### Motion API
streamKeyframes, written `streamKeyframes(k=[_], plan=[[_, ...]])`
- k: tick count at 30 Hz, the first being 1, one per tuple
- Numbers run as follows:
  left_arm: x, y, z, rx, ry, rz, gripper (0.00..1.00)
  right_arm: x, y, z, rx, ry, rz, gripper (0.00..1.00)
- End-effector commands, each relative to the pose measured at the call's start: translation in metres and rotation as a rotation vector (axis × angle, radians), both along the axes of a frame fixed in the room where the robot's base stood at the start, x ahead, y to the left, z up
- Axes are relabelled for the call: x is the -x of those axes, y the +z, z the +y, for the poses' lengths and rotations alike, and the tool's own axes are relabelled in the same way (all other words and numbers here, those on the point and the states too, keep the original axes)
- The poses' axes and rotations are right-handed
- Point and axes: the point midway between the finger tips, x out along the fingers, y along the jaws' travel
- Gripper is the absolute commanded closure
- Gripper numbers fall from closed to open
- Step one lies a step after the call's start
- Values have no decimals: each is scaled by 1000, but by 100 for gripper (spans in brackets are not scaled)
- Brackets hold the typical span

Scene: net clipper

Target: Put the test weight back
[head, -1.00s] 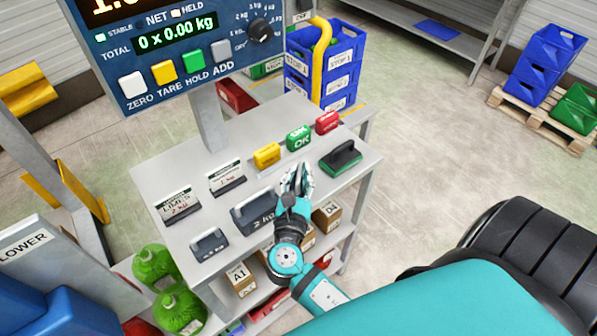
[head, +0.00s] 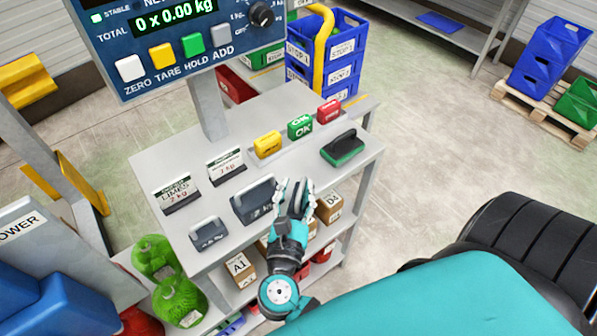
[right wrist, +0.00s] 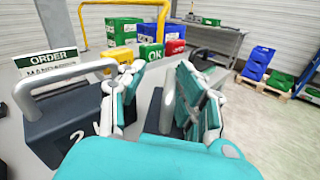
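A dark grey block weight with a bar handle, marked 2 kg (head: 250,207), stands on the grey bench top near its front edge. In the right wrist view its handle and body (right wrist: 58,130) fill the left side. A smaller dark weight (head: 208,233) stands to its left; I cannot tell which is the test weight. My right gripper (head: 294,188) is just right of the larger weight at the bench's front edge. My left gripper is not in view.
The scale display (head: 185,45) stands on a post behind. Two cards (head: 226,165), yellow (head: 267,145), green (head: 300,127) and red (head: 329,111) blocks, and a green-based black-handled object (head: 343,148) share the bench (head: 290,170). Boxes (head: 240,266) sit on the shelf below.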

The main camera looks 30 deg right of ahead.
Motion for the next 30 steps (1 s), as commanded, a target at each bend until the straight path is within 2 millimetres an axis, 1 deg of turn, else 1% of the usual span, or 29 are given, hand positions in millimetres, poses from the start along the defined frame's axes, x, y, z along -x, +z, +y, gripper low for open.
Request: streamKeyframes(k=[1,3,7,11,18,21,30], plan=[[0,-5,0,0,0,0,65,8,-3,7,-3,1,2,66],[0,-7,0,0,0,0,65,17,-2,14,-3,0,0,66],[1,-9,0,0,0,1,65,27,0,24,-1,1,-1,66],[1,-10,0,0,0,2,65,31,1,27,-1,0,-2,66],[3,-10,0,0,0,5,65,31,2,27,1,0,-4,66],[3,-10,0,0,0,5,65,31,2,28,1,0,-4,52],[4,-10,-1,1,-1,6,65,31,2,27,1,1,-4,12]])
